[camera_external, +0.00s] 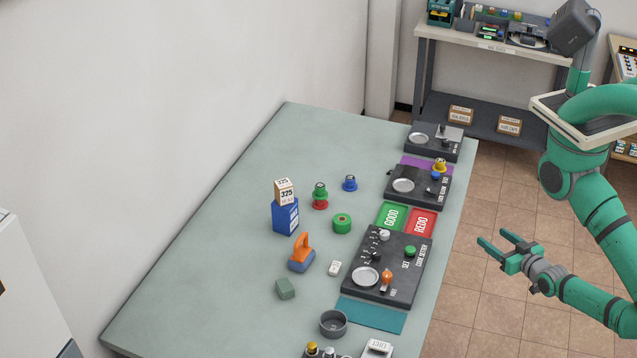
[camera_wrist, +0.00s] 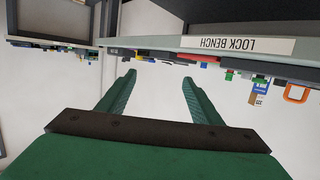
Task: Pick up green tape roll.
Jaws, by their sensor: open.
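A green tape roll (camera_external: 342,223) lies on the pale green bench (camera_external: 220,240), left of the green GOOD pad, in the external view. My gripper (camera_external: 493,247) is open and empty, out over the floor to the right of the bench, well apart from the roll. In the wrist view, the open fingers (camera_wrist: 153,92) point toward the bench edge with its LOCK BENCH label (camera_wrist: 238,46). That view is upside down, and I cannot make out the tape roll in it.
Around the roll are a green-and-red knob piece (camera_external: 320,196), a blue box (camera_external: 285,217), an orange-handled tool (camera_external: 302,252), a white eraser-like block (camera_external: 335,268) and a black control panel (camera_external: 387,267). A shelf (camera_external: 495,45) stands behind. The bench's left side is clear.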

